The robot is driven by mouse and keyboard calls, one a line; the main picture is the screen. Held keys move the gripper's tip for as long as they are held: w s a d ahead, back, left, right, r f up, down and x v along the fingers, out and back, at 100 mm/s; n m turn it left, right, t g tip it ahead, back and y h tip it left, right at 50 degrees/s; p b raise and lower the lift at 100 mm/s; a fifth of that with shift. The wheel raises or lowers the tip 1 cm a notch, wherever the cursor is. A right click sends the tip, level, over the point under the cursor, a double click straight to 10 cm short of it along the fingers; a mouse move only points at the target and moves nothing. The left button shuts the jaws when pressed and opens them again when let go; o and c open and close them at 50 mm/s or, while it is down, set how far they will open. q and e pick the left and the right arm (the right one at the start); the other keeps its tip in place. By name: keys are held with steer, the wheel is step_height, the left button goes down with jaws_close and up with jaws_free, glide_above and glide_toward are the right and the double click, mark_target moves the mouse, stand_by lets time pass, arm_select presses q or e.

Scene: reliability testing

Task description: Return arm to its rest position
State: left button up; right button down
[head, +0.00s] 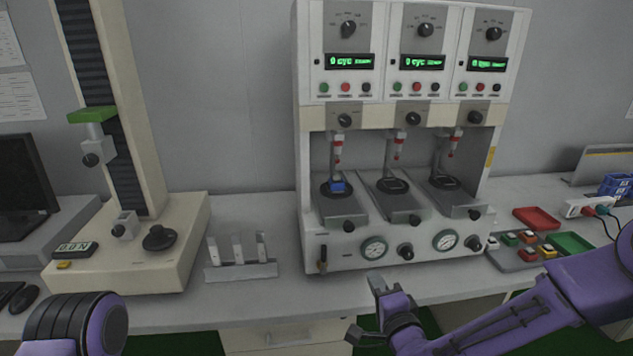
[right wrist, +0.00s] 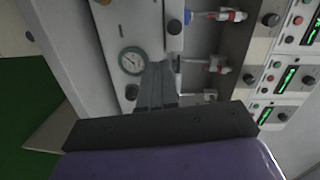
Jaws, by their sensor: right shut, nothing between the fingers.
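My right arm (head: 540,315) comes in from the right in the head view and reaches toward the front of the bench. Its gripper (head: 377,284) is shut and empty, in front of the bench edge and below the white test machine (head: 312,245). In the right wrist view the shut fingers (right wrist: 157,85) point at the machine's lower front, near a round gauge. My left arm shows only as a purple and black link (head: 75,325) at the lower left of the head view. The left gripper is out of view.
The machine has three stations, with a blue piece (head: 338,186) on the left one. A tall test stand (head: 150,230) and a small metal rack (head: 240,270) stand to its left. A red tray (head: 536,218), a green tray (head: 570,243) and a switch block lie right, near my right arm.

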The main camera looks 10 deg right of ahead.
steer(key=s+d+f+n+g+h, duration=0.1)
steer(key=s+f+n+g, duration=0.15)
steer(key=f, duration=0.35)
steer(key=s+d+f+n+g, duration=0.1)
steer(key=s+f+g, duration=0.1)
steer(key=s+f, duration=0.35)
steer(key=s+d+f+n+g+h, duration=0.2)
steer(key=s+d+f+g, duration=0.2)
steer(key=s+f, duration=0.5)
steer(key=s+d+f+n+g+h, duration=0.1)
steer(key=s+d+f+n+g, duration=0.2)
steer(key=s+f, duration=0.6)
steer(key=s+d+g, duration=0.2)
steer(key=s+d, duration=0.1)
steer(key=s, duration=0.3)
steer(key=shift+f+h, duration=0.15)
steer(key=shift+h, duration=0.25)
steer(key=shift+w, duration=0.1)
